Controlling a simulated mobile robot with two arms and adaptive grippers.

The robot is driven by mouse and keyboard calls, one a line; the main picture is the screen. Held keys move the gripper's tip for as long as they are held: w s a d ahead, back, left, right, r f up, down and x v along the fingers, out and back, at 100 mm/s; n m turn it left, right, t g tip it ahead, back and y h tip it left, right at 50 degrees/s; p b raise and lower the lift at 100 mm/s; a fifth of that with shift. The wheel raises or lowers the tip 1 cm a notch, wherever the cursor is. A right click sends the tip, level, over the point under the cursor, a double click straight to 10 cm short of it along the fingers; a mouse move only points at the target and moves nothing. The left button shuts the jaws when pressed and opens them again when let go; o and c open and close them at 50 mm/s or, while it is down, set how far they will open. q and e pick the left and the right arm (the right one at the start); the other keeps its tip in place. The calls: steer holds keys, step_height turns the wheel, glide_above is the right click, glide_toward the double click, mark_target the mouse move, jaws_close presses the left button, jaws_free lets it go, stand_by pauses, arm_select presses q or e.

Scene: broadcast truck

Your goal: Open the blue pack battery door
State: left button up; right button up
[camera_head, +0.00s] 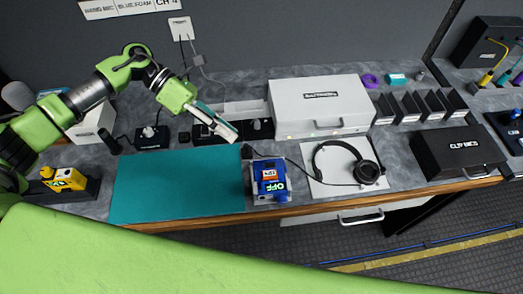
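The blue pack (269,171) sits in a pale grey holder (254,195) near the table's front edge, just right of the teal mat. Its lit green display reads OFF, and a small red and white label is above it. I cannot make out its battery door at this size. My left gripper (226,133) hangs above the back of the worktop, up and left of the blue pack and apart from it. Its fingers look close together, but I cannot tell whether they are open or shut. I see nothing held in it. My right gripper is out of view.
A headset (365,172) on a white sheet lies right of the pack, its cable reaching toward it. A grey case (330,122) stands behind. A yellow pack (63,179) sits far left, a black box (457,150) far right. The teal mat (180,184) is clear.

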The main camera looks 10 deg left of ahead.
mark_target(261, 165)
arm_select(q)
steer(key=p+x, duration=0.4)
steer(key=x, duration=0.7)
steer(key=shift+s+d, duration=0.15)
steer(key=shift+f, duration=0.15)
jaws_close()
